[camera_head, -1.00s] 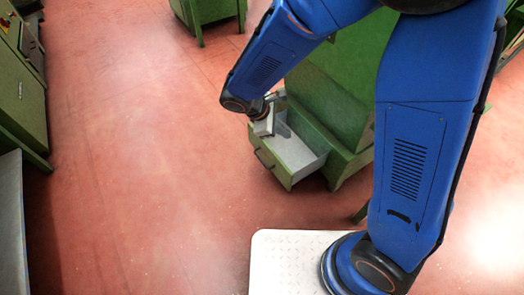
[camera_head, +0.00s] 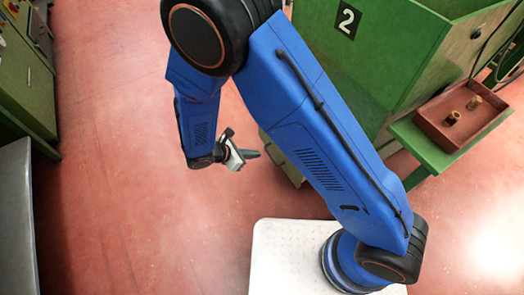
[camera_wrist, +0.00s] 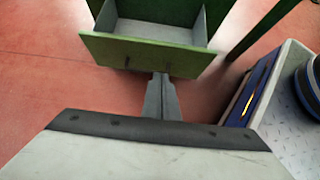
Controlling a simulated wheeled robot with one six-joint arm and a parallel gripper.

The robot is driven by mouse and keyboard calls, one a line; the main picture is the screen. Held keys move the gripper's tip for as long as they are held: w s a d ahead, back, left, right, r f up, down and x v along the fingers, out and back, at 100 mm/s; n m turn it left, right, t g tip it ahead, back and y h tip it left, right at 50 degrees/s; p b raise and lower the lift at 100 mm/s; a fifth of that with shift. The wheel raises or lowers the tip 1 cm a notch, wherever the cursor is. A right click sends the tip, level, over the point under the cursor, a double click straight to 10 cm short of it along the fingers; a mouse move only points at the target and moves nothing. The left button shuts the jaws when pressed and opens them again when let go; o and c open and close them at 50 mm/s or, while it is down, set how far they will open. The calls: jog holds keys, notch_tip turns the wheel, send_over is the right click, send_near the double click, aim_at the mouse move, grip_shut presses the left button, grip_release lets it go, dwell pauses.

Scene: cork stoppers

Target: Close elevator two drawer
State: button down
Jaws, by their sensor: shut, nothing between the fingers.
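The green elevator marked with a white 2 (camera_head: 347,20) stands at the upper right of the head view. Its drawer is mostly hidden behind my arm there. In the wrist view the drawer's green front (camera_wrist: 110,48) spans the upper middle, with grey inner walls (camera_wrist: 207,27) showing behind it, so the drawer is pulled out. My gripper (camera_wrist: 161,76) is shut and empty, its fingers pointing at the drawer front. In the head view my gripper (camera_head: 256,154) hangs to the left of the elevator. Whether the fingertips touch the front is unclear, but a gap seems to show.
Green machinery (camera_head: 22,85) and a grey panel (camera_head: 17,215) line the left edge. The red floor (camera_head: 120,190) between is clear.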

aim_at(282, 150)
jog(key=x, duration=0.3)
jog(key=r+x, duration=0.1)
jog(key=x, duration=0.3)
jog(key=d+x, duration=0.1)
jog(key=x, duration=0.3)
jog(key=shift+w+d+r, duration=0.15)
jog(key=shift+w+r, duration=0.05)
jog(key=shift+w, duration=0.15)
jog(key=shift+w+d, duration=0.3)
jog(key=shift+d, duration=0.1)
